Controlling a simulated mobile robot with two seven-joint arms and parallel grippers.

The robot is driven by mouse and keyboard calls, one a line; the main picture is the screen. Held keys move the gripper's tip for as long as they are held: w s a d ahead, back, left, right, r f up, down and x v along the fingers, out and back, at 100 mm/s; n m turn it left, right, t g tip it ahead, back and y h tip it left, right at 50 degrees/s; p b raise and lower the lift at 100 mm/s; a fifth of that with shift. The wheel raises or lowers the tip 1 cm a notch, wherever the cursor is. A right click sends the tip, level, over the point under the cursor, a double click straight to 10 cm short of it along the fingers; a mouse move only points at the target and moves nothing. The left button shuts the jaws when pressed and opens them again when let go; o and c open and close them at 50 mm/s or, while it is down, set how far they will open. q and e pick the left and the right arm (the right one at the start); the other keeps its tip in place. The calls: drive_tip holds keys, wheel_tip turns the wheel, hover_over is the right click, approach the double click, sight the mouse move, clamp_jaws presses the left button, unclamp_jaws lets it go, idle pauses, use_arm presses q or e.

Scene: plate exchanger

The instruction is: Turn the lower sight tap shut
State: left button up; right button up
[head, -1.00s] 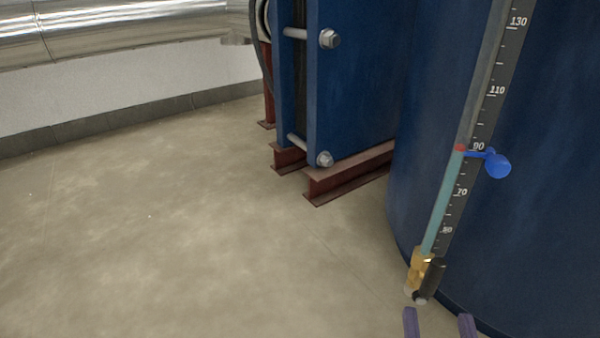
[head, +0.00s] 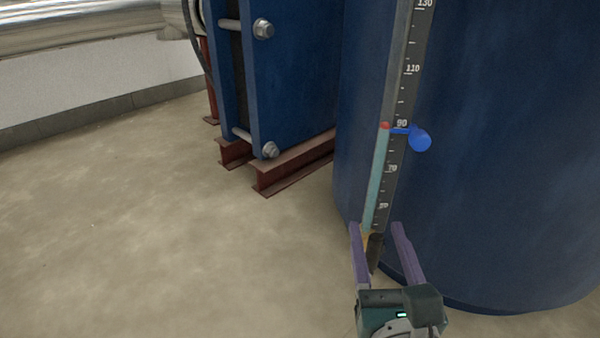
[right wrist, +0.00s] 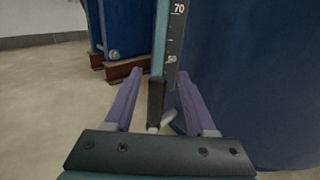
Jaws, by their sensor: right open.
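The lower sight tap is at the foot of the sight glass; its black handle (head: 376,252) and a bit of its brass body (head: 366,240) show in the head view. In the right wrist view the black handle (right wrist: 156,98) hangs down along the tube. My right gripper (head: 374,226) is open, with one purple finger on each side of the tap in the picture. It also shows open in the right wrist view (right wrist: 157,75), the handle between its fingers and apparently touching neither. The left finger hides part of the brass body. My left gripper is not in view.
The sight glass (head: 374,185) holds teal liquid up to a red mark beside a black scale. The large blue tank (head: 480,180) stands close behind. Blue plates (head: 295,80) rest on red beams (head: 290,174). The floor at left is clear.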

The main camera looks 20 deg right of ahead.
drive_tip(key=shift+w+a, duration=0.2)
drive_tip(key=c, duration=0.5)
clamp_jaws()
idle(0.6)
